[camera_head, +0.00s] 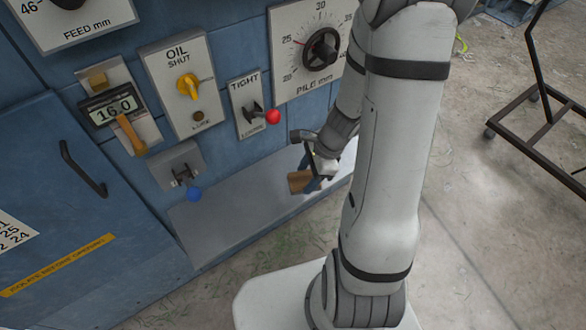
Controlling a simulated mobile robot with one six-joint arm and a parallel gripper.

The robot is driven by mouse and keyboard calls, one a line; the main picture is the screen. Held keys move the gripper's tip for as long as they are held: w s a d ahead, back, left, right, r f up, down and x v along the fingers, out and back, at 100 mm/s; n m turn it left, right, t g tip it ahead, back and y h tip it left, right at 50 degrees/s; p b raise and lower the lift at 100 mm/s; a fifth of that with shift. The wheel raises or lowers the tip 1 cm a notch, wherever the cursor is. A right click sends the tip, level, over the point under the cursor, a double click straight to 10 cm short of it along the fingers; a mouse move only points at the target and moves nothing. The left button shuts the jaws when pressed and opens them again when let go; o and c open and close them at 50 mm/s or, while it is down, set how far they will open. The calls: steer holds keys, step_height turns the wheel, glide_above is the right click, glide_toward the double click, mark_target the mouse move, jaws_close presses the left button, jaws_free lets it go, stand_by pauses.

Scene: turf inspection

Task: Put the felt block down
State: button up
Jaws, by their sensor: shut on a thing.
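A small brown block (298,182), which I take to be the felt block, is at the tip of my gripper (312,180), low over the grey ledge at the front of the blue machine. My gripper is shut on the block. Part of the block is hidden by the fingers. I cannot tell whether the block touches the ledge (235,215) or hangs just above it.
Above the ledge are a red-knobbed lever (272,116), a blue-knobbed lever (193,194), an oil switch (188,86), a pile dial (322,48) and a gauge reading 16.0 (110,108). The ledge's left part is clear. A dark wheeled frame (540,140) stands at right.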

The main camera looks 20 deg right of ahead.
mark_target(293, 173)
steer(key=w, duration=0.2)
steer(key=w+a+f, duration=0.1)
steer(key=w, duration=0.1)
steer(key=w+a+f, duration=0.1)
steer(key=w, duration=0.1)
steer(key=shift+f+b, duration=0.15)
steer(key=shift+b, duration=0.25)
step_height(293, 173, down, 4)
steer(key=shift+f+b, duration=0.2)
steer(key=shift+b, duration=0.65)
steer(key=shift+w+f, duration=0.15)
steer(key=shift+f, duration=0.05)
steer(key=shift+f, duration=0.2)
steer(key=o, duration=1.1)
steer(key=shift+r, duration=0.15)
